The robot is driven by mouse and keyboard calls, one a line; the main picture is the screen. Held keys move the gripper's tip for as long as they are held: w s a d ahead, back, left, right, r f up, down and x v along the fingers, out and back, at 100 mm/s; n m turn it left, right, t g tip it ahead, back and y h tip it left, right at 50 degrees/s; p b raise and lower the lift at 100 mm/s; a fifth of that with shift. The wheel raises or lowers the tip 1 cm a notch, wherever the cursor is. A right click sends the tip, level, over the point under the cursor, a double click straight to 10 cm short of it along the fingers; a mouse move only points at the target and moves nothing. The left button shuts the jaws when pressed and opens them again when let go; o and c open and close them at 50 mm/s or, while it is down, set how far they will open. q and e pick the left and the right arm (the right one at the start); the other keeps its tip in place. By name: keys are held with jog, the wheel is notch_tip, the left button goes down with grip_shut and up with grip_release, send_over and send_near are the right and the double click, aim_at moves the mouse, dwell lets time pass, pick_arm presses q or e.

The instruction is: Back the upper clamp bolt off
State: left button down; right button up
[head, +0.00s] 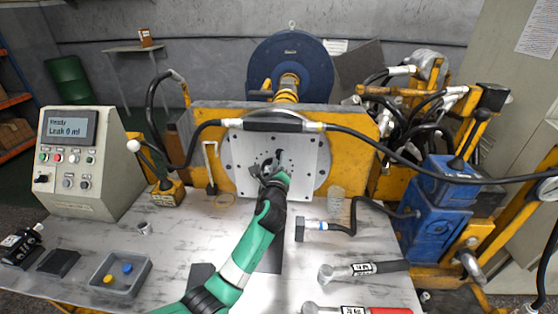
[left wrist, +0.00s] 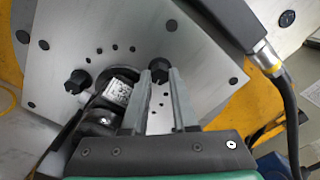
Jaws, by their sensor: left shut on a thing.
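The upper clamp bolt (left wrist: 159,67) is a black bolt head on the steel plate (head: 240,150). My left gripper (left wrist: 158,76) is at the plate, with its two grey fingers shut on this bolt from both sides. In the head view the same gripper (head: 272,168) is in front of the plate's middle and hides part of it. A second black clamp bolt (left wrist: 77,81) sits on the plate, clear of the fingers. The dark motor (left wrist: 108,103) with a white label lies between the two bolts, beside the left finger. My right gripper is out of view.
A black hose (head: 350,134) crosses above the plate. A blue pump unit (head: 440,200) stands at right.

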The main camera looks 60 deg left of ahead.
pick_arm(q)
jog(key=n, duration=0.2)
jog(key=shift+n, duration=0.4)
jog(key=n, duration=0.2)
jog(key=shift+n, duration=0.4)
jog(key=n+b, duration=0.1)
jog(key=n, duration=0.4)
jog(key=shift+f+b, duration=0.1)
jog(key=shift+b, duration=0.2)
jog(key=n+b, duration=0.2)
jog(key=n, duration=0.4)
jog(key=shift+n, duration=0.4)
jog(key=n+b, duration=0.2)
jog(key=n, duration=0.3)
jog(key=shift+n, duration=0.3)
jog(key=shift+r, duration=0.2)
jog(key=c, duration=0.7)
grip_release()
jog(key=shift+d, duration=0.1)
